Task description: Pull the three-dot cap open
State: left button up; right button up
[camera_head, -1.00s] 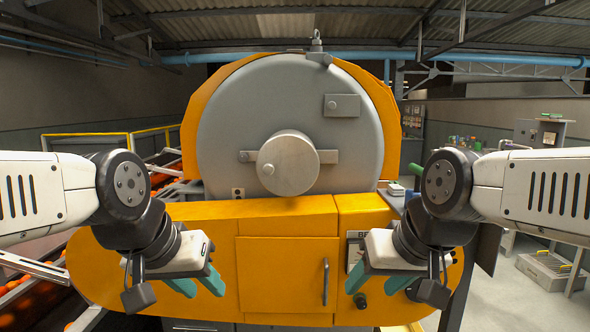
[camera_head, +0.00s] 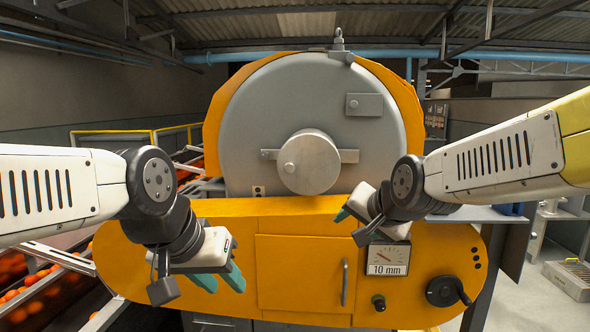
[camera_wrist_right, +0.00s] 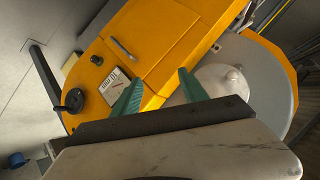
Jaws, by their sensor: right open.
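A round grey cap (camera_head: 309,162) with a small knob sits on a crossbar at the middle of the drum face; I see no three dots on it. It also shows in the right wrist view (camera_wrist_right: 222,82), beyond the teal fingers. My left gripper (camera_head: 221,280) is open and empty, low at the left.
The yellow body has a door (camera_head: 305,272) with an upright handle, a gauge plate (camera_head: 388,259) reading 10 mm, a black knob (camera_head: 379,302) and a hand crank (camera_head: 447,291). A small plate (camera_head: 364,104) is on the upper drum. Oranges (camera_head: 30,284) lie on a conveyor at left.

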jog(key=w+a+r+m+t+y, duration=0.1)
jog(key=w+a+m+t, duration=0.15)
jog(key=w, duration=0.35)
jog(key=w+a+r+m+t+y, duration=0.1)
jog(key=w+a+r+m, duration=0.1)
jog(key=w+a+m, duration=0.3)
jog(key=m+t, duration=0.6)
jog(key=m, duration=0.3)
send_near(291, 170)
jog(key=w, duration=0.4)
jog(key=shift+y, duration=0.3)
jog(key=x, duration=0.7)
jog(key=shift+w+a+r, duration=0.15)
jog(key=shift+a+r, duration=0.3)
jog(key=shift+a, duration=0.05)
jog(key=shift+n, duration=0.25)
grip_shut()
